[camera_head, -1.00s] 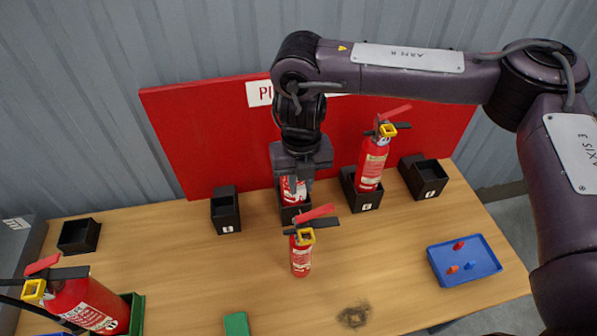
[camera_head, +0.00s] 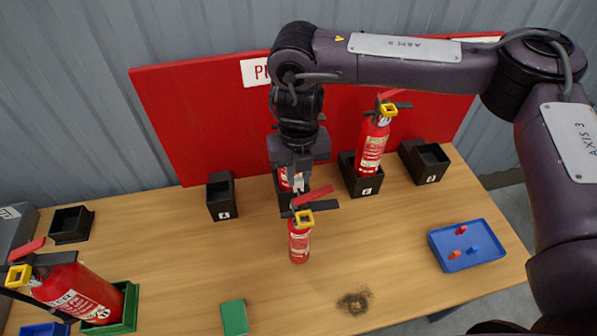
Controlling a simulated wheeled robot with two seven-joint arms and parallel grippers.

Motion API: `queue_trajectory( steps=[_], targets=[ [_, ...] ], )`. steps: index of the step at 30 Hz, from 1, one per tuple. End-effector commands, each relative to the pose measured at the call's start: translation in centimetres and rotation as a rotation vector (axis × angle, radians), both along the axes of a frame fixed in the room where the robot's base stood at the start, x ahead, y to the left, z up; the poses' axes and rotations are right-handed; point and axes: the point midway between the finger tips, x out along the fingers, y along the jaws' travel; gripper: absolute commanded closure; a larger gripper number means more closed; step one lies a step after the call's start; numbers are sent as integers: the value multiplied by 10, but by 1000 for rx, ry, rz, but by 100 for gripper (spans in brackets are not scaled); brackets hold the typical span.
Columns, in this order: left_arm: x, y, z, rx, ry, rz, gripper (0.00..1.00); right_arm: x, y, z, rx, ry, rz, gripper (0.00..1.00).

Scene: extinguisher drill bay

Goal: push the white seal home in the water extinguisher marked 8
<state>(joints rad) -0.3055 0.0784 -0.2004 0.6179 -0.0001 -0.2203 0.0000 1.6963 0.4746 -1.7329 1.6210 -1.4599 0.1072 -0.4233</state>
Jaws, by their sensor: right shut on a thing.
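A small red extinguisher (camera_head: 299,241) with a red lever, a black handle and a yellow collar stands upright on the wooden table. I cannot read a number on it. My right gripper (camera_head: 298,186) points down just behind and above its head. The gripper is shut on a small pale thing, apparently the white seal, mostly hidden by the fingers and the lever. I cannot tell whether it touches the extinguisher. My left gripper is not in view.
Behind, an extinguisher (camera_head: 285,181) stands in a black holder, partly hidden by my gripper. Another extinguisher (camera_head: 371,146) stands in a holder to its right. A big extinguisher (camera_head: 78,291) is at left by a green tray (camera_head: 130,306). A blue tray (camera_head: 448,236) lies right.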

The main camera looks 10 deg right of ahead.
Motion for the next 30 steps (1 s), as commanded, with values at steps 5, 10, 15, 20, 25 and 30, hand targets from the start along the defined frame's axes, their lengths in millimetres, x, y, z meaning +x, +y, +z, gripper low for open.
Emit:
queue_trajectory(
  steps=[5, 10, 15, 20, 25, 30],
  targets=[
    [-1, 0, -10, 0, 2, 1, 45, 0, 0, -9, 0, 0, 0, 100],
    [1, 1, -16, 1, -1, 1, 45, 0, 0, -16, 0, 0, 0, 100],
    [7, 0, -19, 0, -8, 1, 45, 0, 0, -22, 0, 1, -1, 100],
    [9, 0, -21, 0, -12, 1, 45, 0, 0, -27, 0, 0, 0, 100],
    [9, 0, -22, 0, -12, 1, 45, 0, 0, -29, 0, -1, 0, 100],
    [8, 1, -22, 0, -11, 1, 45, 0, 0, -29, 0, -1, 0, 100]
  ],
)
